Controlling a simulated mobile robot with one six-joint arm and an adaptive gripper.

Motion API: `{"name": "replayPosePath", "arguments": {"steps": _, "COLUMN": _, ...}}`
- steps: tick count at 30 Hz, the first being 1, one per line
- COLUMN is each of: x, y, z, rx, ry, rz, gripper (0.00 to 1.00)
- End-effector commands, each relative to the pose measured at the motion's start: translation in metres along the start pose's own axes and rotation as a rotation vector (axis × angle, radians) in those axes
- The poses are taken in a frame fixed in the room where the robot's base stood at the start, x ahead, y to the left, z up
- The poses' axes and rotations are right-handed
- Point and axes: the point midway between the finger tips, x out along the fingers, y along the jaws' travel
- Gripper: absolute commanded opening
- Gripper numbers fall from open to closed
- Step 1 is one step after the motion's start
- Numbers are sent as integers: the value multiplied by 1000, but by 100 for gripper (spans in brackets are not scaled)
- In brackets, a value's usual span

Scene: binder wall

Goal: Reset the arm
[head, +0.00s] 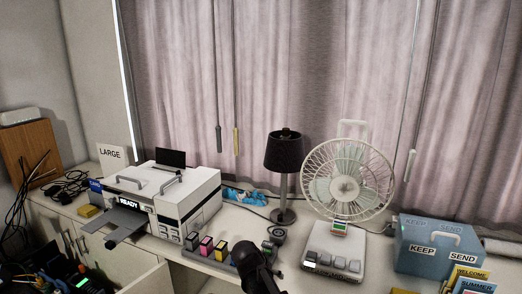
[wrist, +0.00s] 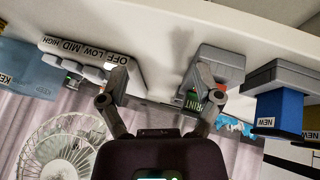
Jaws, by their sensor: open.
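My gripper (wrist: 160,82) is open and shows in the wrist view with its two fingers spread and nothing between them. The right finger overlaps a grey block with a PRINT label (wrist: 222,62) in the picture; I cannot tell whether they touch. The left finger lies in front of the white fan base (wrist: 85,55), which has OFF, LOW, MID and HIGH labels. In the head view my dark arm end (head: 256,266) rises at the bottom middle, over the desk's front part; its fingertips cannot be made out there.
A white printer marked READY (head: 175,200) and several coloured cartridges (head: 206,246) stand left of my arm. A black lamp (head: 284,155), a white fan (head: 346,180) and a blue KEEP/SEND box (head: 438,245) stand behind and right. Curtains (head: 270,60) hang behind the desk.

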Motion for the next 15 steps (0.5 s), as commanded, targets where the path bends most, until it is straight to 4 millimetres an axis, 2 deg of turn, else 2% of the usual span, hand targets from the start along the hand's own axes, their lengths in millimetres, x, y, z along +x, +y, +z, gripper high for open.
{"name": "replayPosePath", "arguments": {"steps": 1, "x": 6, "y": 18, "z": 8, "rx": -11, "ry": -38, "rz": -9, "gripper": 83}}
{"name": "replayPosePath", "arguments": {"steps": 3, "x": 14, "y": 35, "z": 18, "rx": -35, "ry": -91, "rz": -27, "gripper": 83}}
{"name": "replayPosePath", "arguments": {"steps": 9, "x": 29, "y": 82, "z": 47, "rx": -102, "ry": -229, "rz": -108, "gripper": 83}}
{"name": "replayPosePath", "arguments": {"steps": 15, "x": 36, "y": 121, "z": 77, "rx": -166, "ry": -340, "rz": -220, "gripper": 83}}
